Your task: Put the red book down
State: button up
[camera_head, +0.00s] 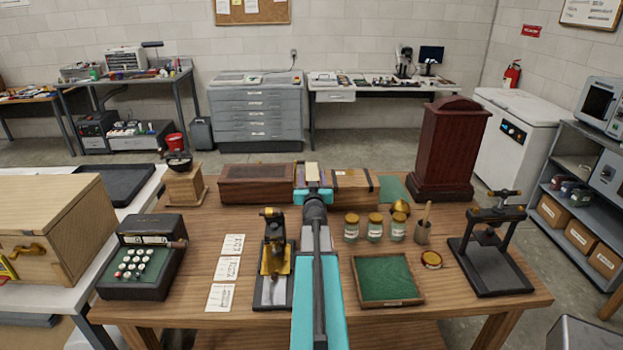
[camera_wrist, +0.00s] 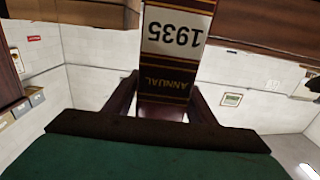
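The red book (camera_wrist: 172,60) is dark red with gold lines and a pale label reading 1935 over the word ANNUAL. Its spine faces the wrist camera, whose picture is upside down. My gripper (camera_wrist: 163,85) has a dark finger on each side of the book and appears shut on it. In the head view, my gripper (camera_head: 313,187) reaches to the back of the wooden table (camera_head: 205,308), between two wooden boxes. There my gripper largely hides the book, and I cannot tell whether it touches the table.
A dark brown box (camera_head: 257,184) stands close left of my gripper, a banded wooden box (camera_head: 356,188) close right. A tall red-brown case (camera_head: 448,148) stands farther right, past a green mat (camera_head: 393,190). Jars (camera_head: 375,228), a green-lined tray (camera_head: 418,299) and a brass instrument (camera_head: 274,260) stand nearer.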

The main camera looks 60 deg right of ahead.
jog(key=shift+o, duration=0.3)
jog(key=shift+r, duration=0.2)
jog(key=shift+s+a+f, duration=0.1)
jog(key=shift+a, duration=0.1)
jog(key=v, duration=0.9)
jog(key=a+p, duration=0.1)
jog(key=p, duration=0.2)
jog(key=shift+s+p, duration=0.4)
jog(key=shift+s+a+p, duration=0.2)
jog(key=shift+a+p, duration=0.1)
jog(key=shift+p, duration=0.55)
jog(key=shift+s+a+p, duration=0.2)
jog(key=shift+p, duration=0.3)
